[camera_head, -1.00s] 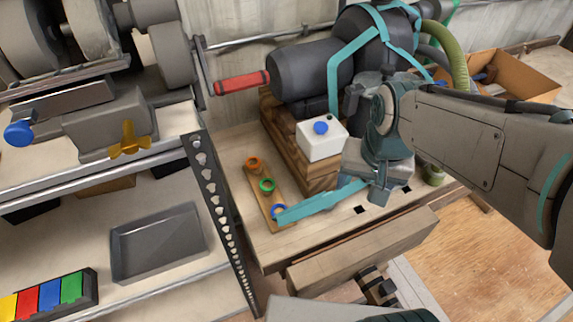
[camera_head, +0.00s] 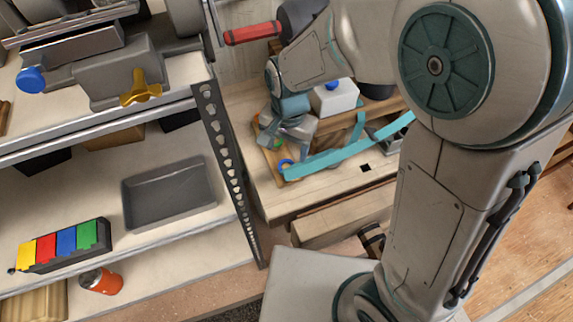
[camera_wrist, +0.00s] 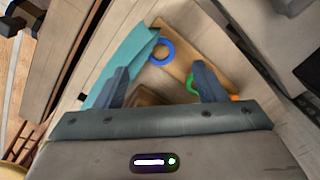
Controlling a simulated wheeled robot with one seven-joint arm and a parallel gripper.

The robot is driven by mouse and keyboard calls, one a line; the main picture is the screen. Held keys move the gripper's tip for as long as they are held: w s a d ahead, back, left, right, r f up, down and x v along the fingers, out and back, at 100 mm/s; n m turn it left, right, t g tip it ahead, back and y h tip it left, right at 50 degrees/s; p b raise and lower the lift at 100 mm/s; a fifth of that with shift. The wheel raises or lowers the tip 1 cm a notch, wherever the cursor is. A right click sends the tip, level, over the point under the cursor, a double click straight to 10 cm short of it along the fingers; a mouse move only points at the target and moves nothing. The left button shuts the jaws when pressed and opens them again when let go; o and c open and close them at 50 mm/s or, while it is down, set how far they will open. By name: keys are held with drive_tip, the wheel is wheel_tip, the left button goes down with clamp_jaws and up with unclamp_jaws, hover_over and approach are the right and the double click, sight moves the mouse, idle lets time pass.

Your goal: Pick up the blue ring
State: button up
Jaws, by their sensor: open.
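The blue ring (camera_wrist: 161,52) lies on a narrow wooden board (camera_wrist: 178,35) in the wrist view, ahead of and between my finger directions. In the head view the blue ring (camera_head: 285,165) shows just below my gripper (camera_head: 278,148), partly hidden. My gripper (camera_wrist: 160,82) is open and empty, its two dark fingers apart over the board. A green ring (camera_wrist: 194,82) lies on the board near the right finger. An orange ring (camera_wrist: 234,97) is partly hidden beyond that finger.
A teal strip (camera_head: 330,157) lies across the bench right beside the blue ring. A white block with a blue knob (camera_head: 335,97) stands behind. A shelf with a grey tray (camera_head: 168,192) and a perforated upright (camera_head: 226,165) are on the left.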

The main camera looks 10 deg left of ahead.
sight(287, 166)
drive_tip(key=shift+w+f, duration=0.15)
drive_tip(key=shift+f, duration=1.55)
drive_tip(key=shift+w+f, duration=0.1)
drive_tip(key=shift+f, duration=1.6)
drive_tip(key=c, duration=1)
